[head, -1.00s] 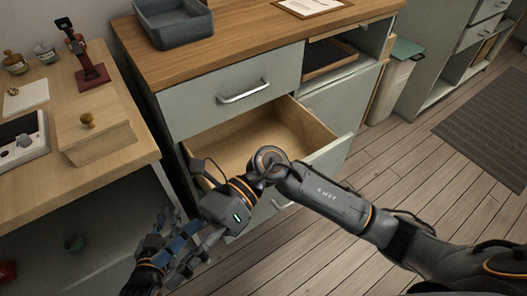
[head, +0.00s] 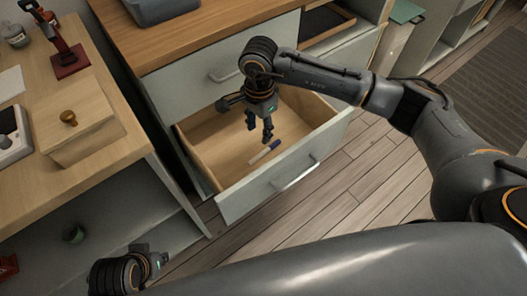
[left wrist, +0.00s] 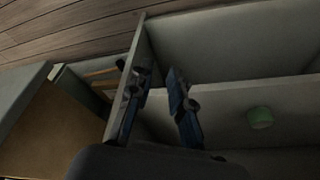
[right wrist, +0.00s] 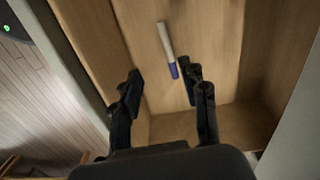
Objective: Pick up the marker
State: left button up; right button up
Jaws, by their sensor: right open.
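The marker (head: 265,152) lies on the floor of the open drawer (head: 225,165), white with a blue end. My right gripper (head: 259,138) points down over the drawer, just above the marker and apart from it. In the right wrist view the marker (right wrist: 167,50) lies beyond the fingertips, its blue end near the right finger. The right gripper (right wrist: 163,80) is open and empty. My left gripper shows in the left wrist view (left wrist: 160,85) with its two fingers apart and nothing between them, near the shelf under the left table.
The drawer's front panel (head: 285,180) and side walls stand around the marker. The wooden counter (head: 190,45) is above the drawer. A left table holds a wooden box (head: 75,118) and a red stand (head: 66,58). Floor (head: 350,185) is clear to the right.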

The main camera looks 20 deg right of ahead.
jog(key=b, duration=0.1)
send_over(260, 154)
jog(key=f, duration=0.5)
jog(key=s+f, duration=0.1)
jog(key=f, duration=0.2)
jog(key=shift+w+f, duration=0.1)
jog(key=shift+f, duration=0.35)
jog(key=f, duration=0.1)
jog(key=f+b, duration=0.1)
jog(key=f, duration=0.3)
jog(key=shift+w+b, duration=0.3)
jog(key=shift+w, duration=0.05)
pick_arm(q)
jog(key=r, duration=0.1)
jog(key=s, duration=0.1)
jog(key=r, duration=0.1)
jog(key=shift+s+a+r, duration=0.2)
jog(key=shift+s+r, duration=0.05)
jog(key=shift+r, duration=0.05)
pick_arm(e)
jog(key=shift+c, duration=0.2)
jog(key=c, duration=0.9)
